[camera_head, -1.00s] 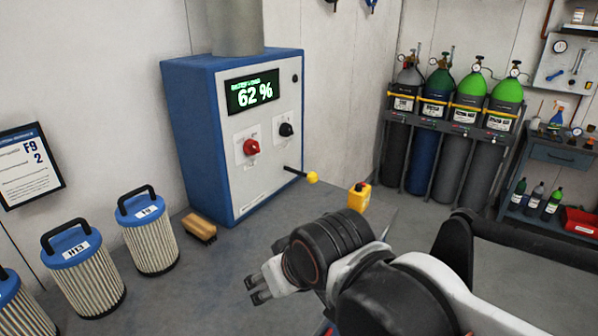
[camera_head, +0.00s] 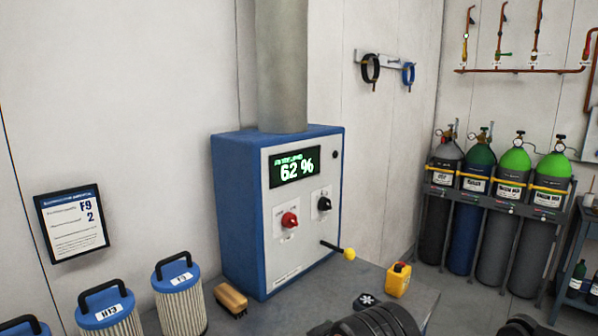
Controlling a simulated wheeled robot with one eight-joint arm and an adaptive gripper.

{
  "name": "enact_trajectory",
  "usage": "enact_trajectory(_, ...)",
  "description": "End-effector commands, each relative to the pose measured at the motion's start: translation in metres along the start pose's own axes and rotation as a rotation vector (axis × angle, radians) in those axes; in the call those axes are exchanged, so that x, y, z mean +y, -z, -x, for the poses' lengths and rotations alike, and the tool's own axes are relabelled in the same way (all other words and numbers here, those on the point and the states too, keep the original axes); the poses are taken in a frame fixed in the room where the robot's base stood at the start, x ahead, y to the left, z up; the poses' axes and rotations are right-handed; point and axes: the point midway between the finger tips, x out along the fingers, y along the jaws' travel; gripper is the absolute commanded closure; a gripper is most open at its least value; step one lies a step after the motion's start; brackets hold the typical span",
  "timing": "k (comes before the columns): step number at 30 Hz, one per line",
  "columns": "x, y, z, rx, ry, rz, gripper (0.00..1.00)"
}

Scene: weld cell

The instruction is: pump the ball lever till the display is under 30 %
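The ball lever (camera_head: 349,254) is a black rod with a yellow ball at its end. It sticks out from the lower right of the blue and white cabinet's front (camera_head: 263,232), pointing right and slightly down. The display (camera_head: 295,167) near the top of the front reads 62 % in green on black. My gripper is not in view; only dark rounded parts of my arm show at the bottom edge. Nothing is seen touching the lever.
A red knob (camera_head: 289,220) and a black knob (camera_head: 324,203) sit above the lever. A brush (camera_head: 230,299) and filter cartridges (camera_head: 180,300) stand left. Gas cylinders (camera_head: 513,230) stand at right.

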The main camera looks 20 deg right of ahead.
Motion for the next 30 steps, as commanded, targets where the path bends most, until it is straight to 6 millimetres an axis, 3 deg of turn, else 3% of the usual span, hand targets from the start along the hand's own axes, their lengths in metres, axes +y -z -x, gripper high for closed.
enact_trajectory(14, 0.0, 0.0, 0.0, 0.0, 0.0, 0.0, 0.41)
enact_trajectory(22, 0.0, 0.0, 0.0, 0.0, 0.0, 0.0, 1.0)
enact_trajectory(30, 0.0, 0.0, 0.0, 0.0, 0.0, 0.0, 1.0)
